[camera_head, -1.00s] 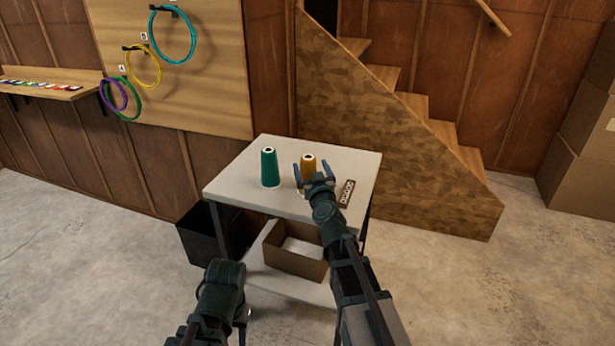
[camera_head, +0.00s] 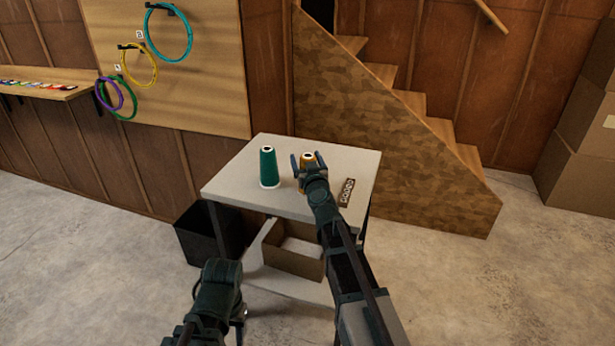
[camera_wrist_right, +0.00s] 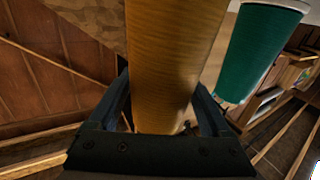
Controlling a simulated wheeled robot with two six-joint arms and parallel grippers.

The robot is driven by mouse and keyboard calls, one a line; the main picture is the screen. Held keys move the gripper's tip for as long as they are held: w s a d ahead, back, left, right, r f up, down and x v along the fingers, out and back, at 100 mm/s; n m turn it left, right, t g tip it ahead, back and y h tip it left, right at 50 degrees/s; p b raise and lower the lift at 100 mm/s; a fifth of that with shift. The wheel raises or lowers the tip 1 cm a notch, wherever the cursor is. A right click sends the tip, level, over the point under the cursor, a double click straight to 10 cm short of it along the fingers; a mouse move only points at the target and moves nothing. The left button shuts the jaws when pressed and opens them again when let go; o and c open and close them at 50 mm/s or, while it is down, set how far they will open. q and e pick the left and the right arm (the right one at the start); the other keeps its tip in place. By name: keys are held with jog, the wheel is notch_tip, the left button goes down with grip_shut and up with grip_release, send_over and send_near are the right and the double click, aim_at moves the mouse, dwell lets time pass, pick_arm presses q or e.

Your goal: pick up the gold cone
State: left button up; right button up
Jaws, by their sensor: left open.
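The gold cone (camera_head: 308,158) stands upright on the small white-topped table (camera_head: 240,178), partly hidden behind my right gripper. My right gripper (camera_head: 309,164) is open, with one finger on each side of the cone; in the right wrist view the gold cone (camera_wrist_right: 172,65) fills the space between the fingers (camera_wrist_right: 165,108). I cannot tell whether the fingers touch it. My left gripper (camera_head: 240,314) is low in front of the table, away from the cone, mostly hidden by its own arm, and open.
A green cone (camera_head: 268,168) stands just left of the gold one and also shows in the right wrist view (camera_wrist_right: 262,50). A dotted strip (camera_head: 347,192) lies to the right on the tabletop. Below are an open cardboard box (camera_head: 292,262) and a black bin (camera_head: 200,238).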

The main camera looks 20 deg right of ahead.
grip_shut()
